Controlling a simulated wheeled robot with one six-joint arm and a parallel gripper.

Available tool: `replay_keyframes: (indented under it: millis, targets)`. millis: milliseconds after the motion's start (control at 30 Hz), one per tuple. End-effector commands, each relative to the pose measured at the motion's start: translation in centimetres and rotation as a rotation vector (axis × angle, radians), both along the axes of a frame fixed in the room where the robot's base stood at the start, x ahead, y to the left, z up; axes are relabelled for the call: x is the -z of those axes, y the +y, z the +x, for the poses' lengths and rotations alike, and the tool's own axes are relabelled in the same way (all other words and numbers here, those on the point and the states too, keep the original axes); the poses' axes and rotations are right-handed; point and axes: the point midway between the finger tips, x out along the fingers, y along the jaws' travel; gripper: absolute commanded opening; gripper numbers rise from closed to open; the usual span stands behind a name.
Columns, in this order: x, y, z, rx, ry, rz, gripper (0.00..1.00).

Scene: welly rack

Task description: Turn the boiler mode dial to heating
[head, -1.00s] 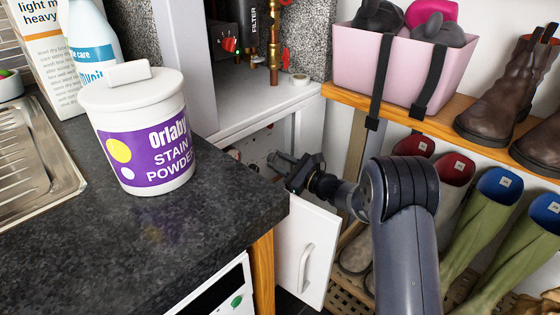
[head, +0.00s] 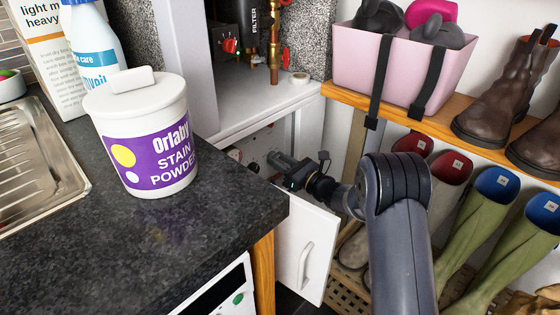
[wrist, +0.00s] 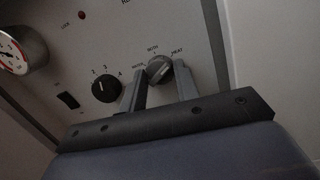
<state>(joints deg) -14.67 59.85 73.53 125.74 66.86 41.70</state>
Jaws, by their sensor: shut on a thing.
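The mode dial (wrist: 159,69) is a grey round knob on the pale boiler panel (wrist: 105,30), with labels around it that read like WATER, BOTH and HEAT. My gripper (wrist: 161,77) has a finger on either side of this dial and is shut on it. The dial's pointer is hard to make out; I cannot tell exactly which label it faces. In the head view my gripper (head: 279,163) reaches into the low cupboard with the open white door (head: 306,255); there the dial is hidden.
On the panel, a black numbered dial (wrist: 107,88), a switch (wrist: 68,100) and a gauge (wrist: 14,52) sit left of my fingers. The dark worktop (head: 130,245) with a stain powder tub (head: 150,165) lies left of my arm. Several boots (head: 475,215) stand close on the right.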

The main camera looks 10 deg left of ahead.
Motion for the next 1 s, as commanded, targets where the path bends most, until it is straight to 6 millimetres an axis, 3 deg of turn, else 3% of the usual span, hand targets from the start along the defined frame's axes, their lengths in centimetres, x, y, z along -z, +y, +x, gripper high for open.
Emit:
replay_keyframes:
  millis: [233,267,500,767,1000]
  targets:
    - [0.1,-0.1,0.0,0.002,0.003,0.0,0.07]
    - [0.1,-0.1,0.0,0.002,0.003,-0.001,0.31]
    - [0.1,-0.1,0.0,0.001,0.001,-0.001,0.5]
    - [0.0,-0.1,0.0,0.001,0.001,-0.001,0.51]
    - [0.2,-3.0,-1.3,0.006,0.004,-0.001,0.51]
